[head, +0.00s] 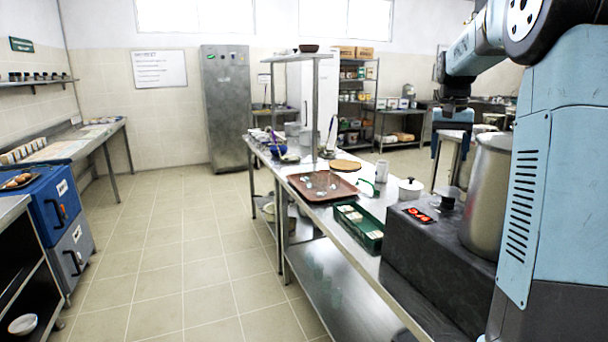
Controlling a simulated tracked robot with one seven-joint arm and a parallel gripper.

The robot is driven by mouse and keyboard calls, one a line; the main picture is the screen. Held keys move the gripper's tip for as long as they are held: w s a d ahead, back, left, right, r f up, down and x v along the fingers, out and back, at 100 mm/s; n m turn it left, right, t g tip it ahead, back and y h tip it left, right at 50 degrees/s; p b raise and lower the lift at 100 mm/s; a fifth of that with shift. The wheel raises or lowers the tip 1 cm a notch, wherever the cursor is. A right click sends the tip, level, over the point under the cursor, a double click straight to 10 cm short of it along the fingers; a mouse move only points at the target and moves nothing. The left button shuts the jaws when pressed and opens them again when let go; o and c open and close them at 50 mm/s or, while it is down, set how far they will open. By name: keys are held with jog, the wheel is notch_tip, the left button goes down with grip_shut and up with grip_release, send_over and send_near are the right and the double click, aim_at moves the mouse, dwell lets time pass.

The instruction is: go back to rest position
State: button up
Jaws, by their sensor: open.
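My gripper (450,152) hangs at the end of my light-blue arm, in the right part of the head view. It points down, with its fingers apart, and nothing shows between them. It appears just left of the tall metal stockpot (485,200), above the far side of the steel counter. The stockpot stands upright on a dark block (435,265) with a red display. My arm and body hide the pot's right side.
The tiled floor (180,270) at left is clear, beside blue cabinets (50,208).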

jog(key=s+a+r+n+t, duration=0.1)
jog(key=s+a+t, duration=0.1)
jog(key=s+a, duration=0.5)
jog(key=s+a+r+n+t, duration=0.15)
jog(key=s+a, duration=0.35)
jog(key=s, duration=0.5)
jog(key=s+a+f+n+t, duration=0.1)
jog(key=s+a+f, duration=0.1)
jog(key=s+f, duration=0.2)
jog(key=s+a+f+n+t, duration=0.1)
jog(key=s+a+f, duration=0.2)
jog(key=s, duration=0.8)
jog(key=shift+a+f+n+y, duration=0.25)
jog(key=shift+f+n+y, duration=0.1)
jog(key=shift+y, duration=0.05)
